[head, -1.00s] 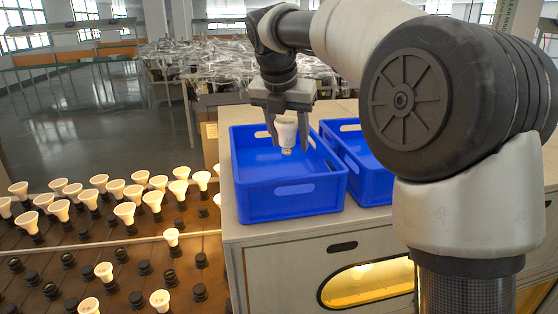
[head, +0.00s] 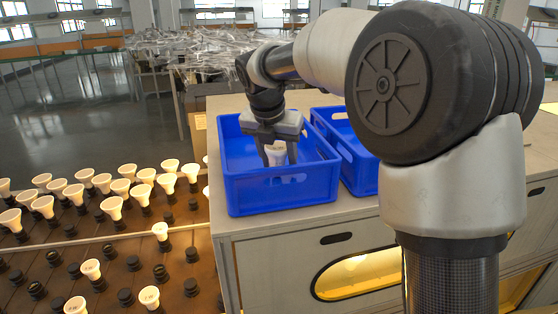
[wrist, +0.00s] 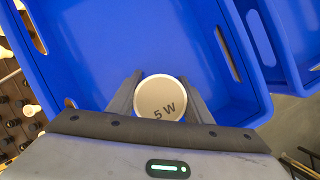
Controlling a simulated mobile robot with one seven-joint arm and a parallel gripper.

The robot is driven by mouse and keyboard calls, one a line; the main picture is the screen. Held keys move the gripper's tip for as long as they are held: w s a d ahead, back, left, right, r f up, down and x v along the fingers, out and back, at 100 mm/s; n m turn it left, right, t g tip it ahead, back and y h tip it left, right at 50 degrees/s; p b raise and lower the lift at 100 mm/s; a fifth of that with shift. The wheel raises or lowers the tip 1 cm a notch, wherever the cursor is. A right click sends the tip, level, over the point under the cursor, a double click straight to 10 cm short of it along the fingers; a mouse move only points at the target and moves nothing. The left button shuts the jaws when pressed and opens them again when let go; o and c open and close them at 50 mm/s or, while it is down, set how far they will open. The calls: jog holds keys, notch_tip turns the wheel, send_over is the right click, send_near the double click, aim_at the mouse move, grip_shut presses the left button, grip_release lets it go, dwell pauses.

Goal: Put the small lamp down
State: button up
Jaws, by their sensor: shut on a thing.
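The small lamp (head: 276,154) is a white bulb held in my gripper (head: 277,156), inside the left blue crate (head: 283,192). In the wrist view its round face, marked "5 W" (wrist: 160,98), sits between my two fingers (wrist: 160,96), which are shut on it. The lamp's base points down and its lower end is hidden in the head view, so I cannot tell whether it touches the crate floor. The crate floor around it looks bare in the wrist view.
A second blue crate (head: 366,174) stands close on the right, on the same cabinet top (head: 222,222). At the left, a brown rack (head: 120,265) carries several lit bulbs (head: 112,206) and several empty black sockets (head: 125,297). The crate walls surround my gripper.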

jog(key=shift+r, duration=0.1)
jog(key=o, duration=1.1)
jog(key=shift+c, duration=0.2)
